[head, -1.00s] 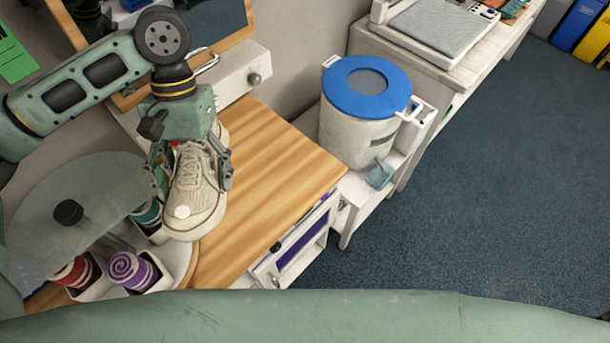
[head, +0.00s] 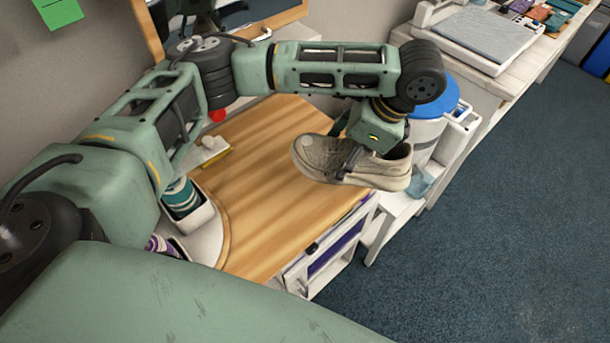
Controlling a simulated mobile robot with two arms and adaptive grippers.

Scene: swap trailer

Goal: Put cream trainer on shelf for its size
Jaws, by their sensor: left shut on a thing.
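The cream trainer (head: 330,160) is in the head view, right of the middle, toe to the left and heel to the right. My left gripper (head: 352,158) is shut on the trainer around its middle and holds it above the right edge of the wooden tabletop (head: 265,190). The gripper's fingers hide part of the shoe's side. No size mark is readable on the shoe. I cannot make out a shoe shelf in this view. My right gripper is not in view.
A white bin with a blue lid (head: 443,98) stands behind the trainer, partly hidden by my arm. A white bench (head: 500,75) runs along the back right. Blue carpet (head: 500,200) at the right is clear.

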